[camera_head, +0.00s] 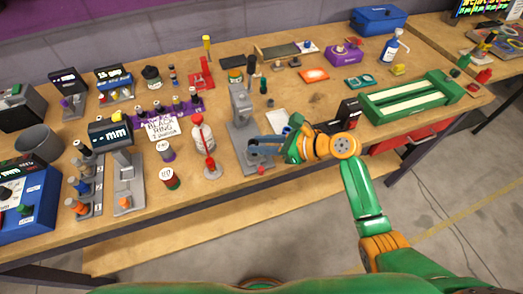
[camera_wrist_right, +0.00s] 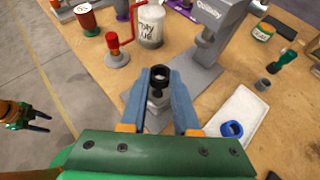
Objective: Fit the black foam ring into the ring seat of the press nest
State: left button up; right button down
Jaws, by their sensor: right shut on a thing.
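My right gripper (camera_head: 250,146) reaches in from the right at the front of the grey press (camera_head: 240,103). In the right wrist view its blue fingers (camera_wrist_right: 159,80) are shut on the black foam ring (camera_wrist_right: 160,71), held at the fingertips. The ring is above the press base, over a dark and grey upright part (camera_wrist_right: 157,98) that I take for the nest. I cannot tell whether ring and nest touch; the seat is hidden. A green and orange gripper, seemingly my left (camera_wrist_right: 38,121), shows at the left edge of the wrist view, fingers apart and empty.
A white tray (camera_wrist_right: 228,112) with a blue ring (camera_wrist_right: 232,129) lies right of the press. A red-handled stand (camera_wrist_right: 117,50) and a white bottle (camera_wrist_right: 151,24) stand close by. A card reading "BLACK RING" (camera_head: 162,128) stands further left. The bench front edge is close.

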aim_at(262, 159)
jog(key=shift+d+f, duration=0.1)
jog(key=shift+f, duration=1.35)
jog(key=shift+f, duration=0.15)
jog(key=c, duration=0.9)
grip_release()
jog(key=shift+d+r, duration=0.2)
jog(key=shift+r, duration=0.15)
jog(key=p+v, duration=0.1)
jog(key=v, duration=1)
jog(key=shift+s+d, duration=0.2)
